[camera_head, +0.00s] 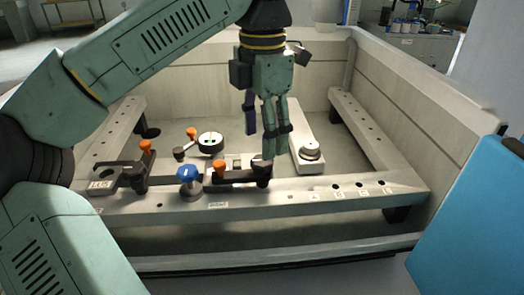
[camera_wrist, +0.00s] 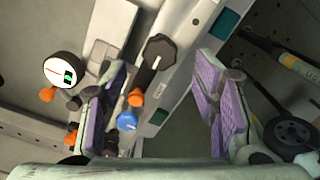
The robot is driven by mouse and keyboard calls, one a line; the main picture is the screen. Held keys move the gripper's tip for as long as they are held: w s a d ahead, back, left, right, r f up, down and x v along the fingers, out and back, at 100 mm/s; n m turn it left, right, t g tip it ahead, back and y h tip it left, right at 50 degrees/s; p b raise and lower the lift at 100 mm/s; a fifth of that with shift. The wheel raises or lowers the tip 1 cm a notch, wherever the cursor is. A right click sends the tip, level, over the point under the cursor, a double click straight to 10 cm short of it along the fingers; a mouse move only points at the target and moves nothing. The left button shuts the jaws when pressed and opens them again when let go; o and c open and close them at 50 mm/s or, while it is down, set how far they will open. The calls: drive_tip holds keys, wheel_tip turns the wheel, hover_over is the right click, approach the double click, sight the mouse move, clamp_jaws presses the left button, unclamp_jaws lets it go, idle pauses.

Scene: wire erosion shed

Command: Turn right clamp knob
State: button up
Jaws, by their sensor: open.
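The right clamp is a dark bar with an orange knob (camera_head: 220,173) at its left end and a black knob (camera_head: 263,174) at its right end, on the front rail of the tank. In the wrist view the black lobed knob (camera_wrist: 158,51) shows near the top, between the lines of my jaws and beyond their tips. The orange knob (camera_wrist: 136,97) is nearer the left jaw. My gripper (camera_head: 275,152) points down just above the black knob and partly covers it. It is open and empty; its purple pads (camera_wrist: 165,95) stand wide apart. I cannot tell whether a fingertip touches the knob.
A blue knob (camera_head: 188,174) stands left of the right clamp. A left clamp (camera_head: 130,175) with an orange knob is further left. A round gauge (camera_head: 210,140) stands behind. Tank walls (camera_head: 430,95) enclose the area.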

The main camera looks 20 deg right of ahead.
sight(262, 160)
wheel_tip(262, 160, down, 5)
drive_tip(key=shift+r+p, duration=0.1)
drive_tip(key=shift+p, duration=0.25)
drive_tip(key=c, duration=1.2)
drive_tip(key=shift+o, duration=0.2)
